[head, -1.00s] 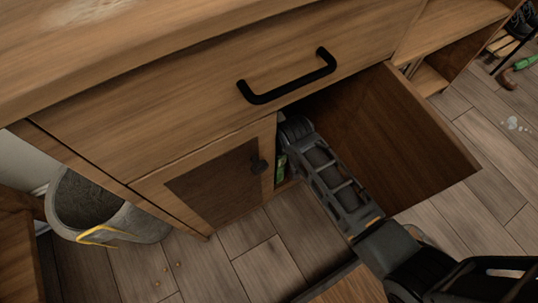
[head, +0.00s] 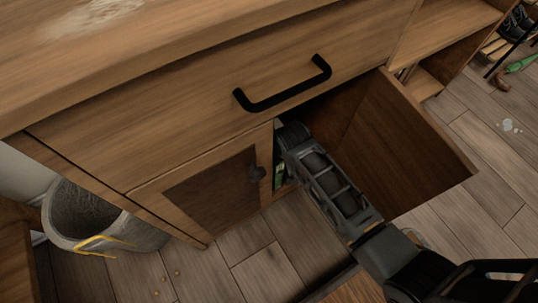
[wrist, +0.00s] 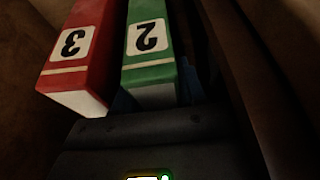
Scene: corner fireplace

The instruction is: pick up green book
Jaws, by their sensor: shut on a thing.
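The green book (wrist: 150,55) has a white label with a 2, which appears upside down, and stands in the dark cabinet. In the head view only a thin strip of green (head: 279,172) shows beside the left door's edge. My gripper (head: 291,137) is inside the cabinet opening. In the wrist view its dark body fills the bottom, right at the green book's near end. It is shut on the green book, though its fingertips are hard to make out in the dark.
A red book (wrist: 78,50) labelled 3 stands close to the left of the green one. A bit of blue shows behind the green book. The open cabinet door (head: 415,150) is right of my arm, the closed door (head: 215,190) left. A drawer handle (head: 283,88) juts out above.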

